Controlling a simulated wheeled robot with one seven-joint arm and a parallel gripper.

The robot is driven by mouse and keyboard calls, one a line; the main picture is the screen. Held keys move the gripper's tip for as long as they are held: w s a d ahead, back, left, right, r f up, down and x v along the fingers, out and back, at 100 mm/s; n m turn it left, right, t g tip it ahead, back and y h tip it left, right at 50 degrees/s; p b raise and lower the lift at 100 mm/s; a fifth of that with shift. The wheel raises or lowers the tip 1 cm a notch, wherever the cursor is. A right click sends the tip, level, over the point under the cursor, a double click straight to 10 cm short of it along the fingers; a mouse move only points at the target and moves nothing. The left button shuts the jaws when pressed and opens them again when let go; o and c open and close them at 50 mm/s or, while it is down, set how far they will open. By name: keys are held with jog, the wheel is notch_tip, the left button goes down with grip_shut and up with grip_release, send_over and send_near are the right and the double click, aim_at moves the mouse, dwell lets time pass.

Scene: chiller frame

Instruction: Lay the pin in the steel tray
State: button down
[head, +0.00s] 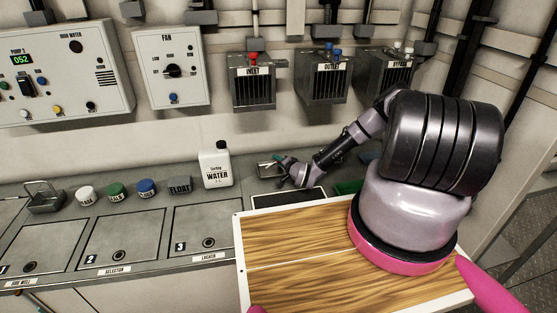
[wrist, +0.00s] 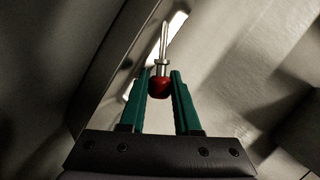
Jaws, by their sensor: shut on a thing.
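The pin (wrist: 162,70) has a red ball head and a bright metal shaft. In the wrist view its red head sits between the green fingers of my gripper (wrist: 160,88), which is shut on it, with the shaft pointing up in the picture. In the head view my gripper (head: 278,158) is small, over the counter right of the water bottle; the pin cannot be made out there. A small grey metal tray (head: 262,175) lies beside or under the gripper, partly hidden by it. A similar metal holder with a wire handle (head: 45,203) stands at the far left; I cannot tell which is the steel tray.
A white water bottle (head: 216,167) stands just left of my gripper, with a grey float block (head: 180,184) and several coloured caps further left. A dark framed panel (head: 288,198) lies in front. The inlet box (head: 251,85) hangs on the wall above.

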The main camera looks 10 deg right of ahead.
jog(key=c, duration=0.5)
grip_release()
jog(key=shift+c, duration=0.2)
jog(key=v, duration=1)
jog(key=shift+s+r, duration=0.2)
jog(key=shift+s, duration=0.2)
jog(key=shift+d, duration=0.1)
